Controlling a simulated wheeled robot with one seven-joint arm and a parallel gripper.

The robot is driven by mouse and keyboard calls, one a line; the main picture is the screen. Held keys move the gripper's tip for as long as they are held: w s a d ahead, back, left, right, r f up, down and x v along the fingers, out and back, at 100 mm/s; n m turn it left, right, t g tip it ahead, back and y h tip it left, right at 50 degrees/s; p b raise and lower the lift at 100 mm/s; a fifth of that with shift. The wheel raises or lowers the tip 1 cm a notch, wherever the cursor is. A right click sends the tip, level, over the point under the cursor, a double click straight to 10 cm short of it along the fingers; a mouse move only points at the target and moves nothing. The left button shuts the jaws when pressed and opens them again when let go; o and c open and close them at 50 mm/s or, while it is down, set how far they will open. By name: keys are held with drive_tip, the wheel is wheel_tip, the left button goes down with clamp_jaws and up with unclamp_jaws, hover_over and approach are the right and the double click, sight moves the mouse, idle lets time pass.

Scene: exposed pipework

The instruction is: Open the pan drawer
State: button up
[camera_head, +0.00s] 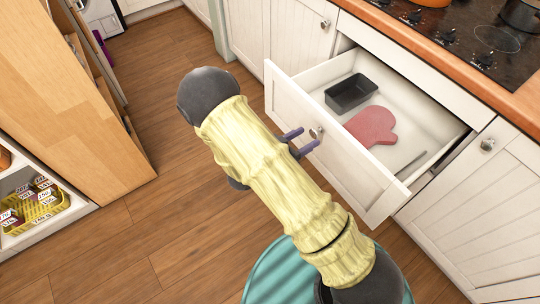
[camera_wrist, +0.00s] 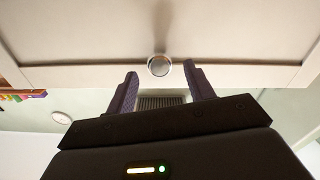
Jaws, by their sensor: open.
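The pan drawer (camera_head: 330,150) stands pulled out from the white cabinet under the cooktop. Its inside shows a black loaf pan (camera_head: 351,92), a red oven mitt (camera_head: 371,126) and a thin grey utensil (camera_head: 411,161). A round metal knob (camera_head: 316,132) sits on the drawer front; it also shows in the wrist view (camera_wrist: 159,66). My gripper (camera_head: 298,142) is in front of the drawer front, its two fingers open at the knob. In the wrist view the fingers (camera_wrist: 161,78) are apart, with the knob centred just beyond their tips. Whether a finger touches the knob cannot be told.
A cooktop (camera_head: 465,35) with pots is above the drawer. A closed cabinet door (camera_head: 470,215) is to the right, others to the left. A wooden unit (camera_head: 70,90) and a yellow basket (camera_head: 35,203) stand at left. Wooden floor (camera_head: 140,235) between is clear.

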drive_tip(key=p+v, duration=0.1)
drive_tip(key=v, duration=1.3)
drive_tip(key=shift+s+a, duration=0.2)
drive_tip(key=shift+a, duration=0.1)
drive_tip(key=shift+w, duration=0.1)
drive_tip(key=w+d+r+n+g+y, duration=0.1)
drive_tip(key=w+d+r+n+y, duration=0.15)
drive_tip(key=w+y, duration=0.4)
drive_tip(key=w+d+r+n+y, duration=0.1)
drive_tip(key=w+r+y, duration=0.2)
drive_tip(key=w+y, duration=0.4)
drive_tip(key=s+d+r+n+g+y, duration=0.1)
drive_tip(key=s+d+r+n+g, duration=0.15)
drive_tip(key=s+d, duration=0.5)
drive_tip(key=s+d+r+n+g, duration=0.2)
drive_tip(key=s+d+r+g, duration=0.2)
drive_tip(key=s+d, duration=0.35)
drive_tip(key=w+p+v, duration=0.2)
drive_tip(key=p+v, duration=0.9)
drive_tip(key=p, duration=0.1)
drive_tip(key=w+r+p+v, duration=0.1)
drive_tip(key=w+p+v, duration=0.2)
drive_tip(key=p+v, duration=0.9)
drive_tip(key=shift+r, duration=0.4)
